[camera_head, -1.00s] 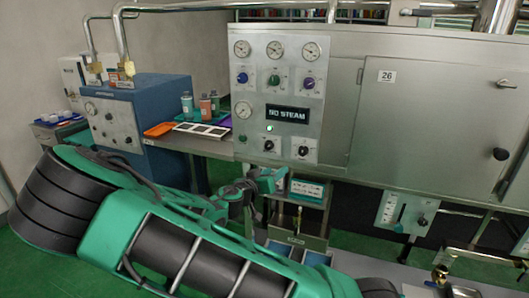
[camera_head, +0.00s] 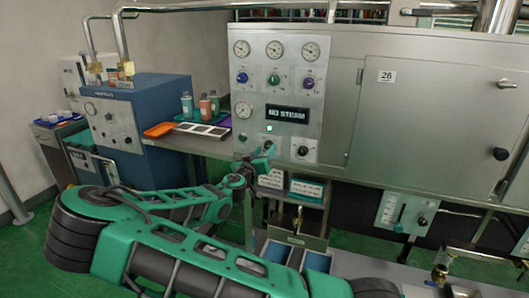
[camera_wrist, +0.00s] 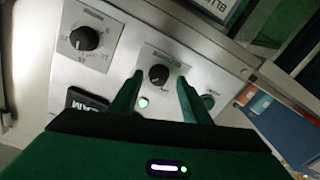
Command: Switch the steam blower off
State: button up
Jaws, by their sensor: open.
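The steel control panel (camera_head: 328,110) shows a dark display reading "NO STEAM" (camera_head: 287,115) and a lit green lamp (camera_head: 269,128). My gripper (camera_head: 264,152) is at the lower left of this panel, partly hiding the lower-left knob. In the wrist view, my gripper (camera_wrist: 160,77) is open. Its fingers point at a small black knob (camera_wrist: 158,74) on a labelled plate, which appears between the fingertips. The green lamp also shows in the wrist view (camera_wrist: 143,102). A second black knob (camera_wrist: 85,38) is to the left.
Gauges and coloured knobs (camera_head: 274,80) sit higher on the panel. A table with an orange tray (camera_head: 159,130) and bottles (camera_head: 205,107) stands left, beside a blue machine (camera_head: 112,115). Boxes on a shelf (camera_head: 306,188) lie below the panel.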

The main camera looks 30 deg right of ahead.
jog(key=shift+w+d, duration=0.4)
jog(key=shift+d, duration=0.1)
jog(key=c, duration=1)
jog(key=shift+c, duration=0.2)
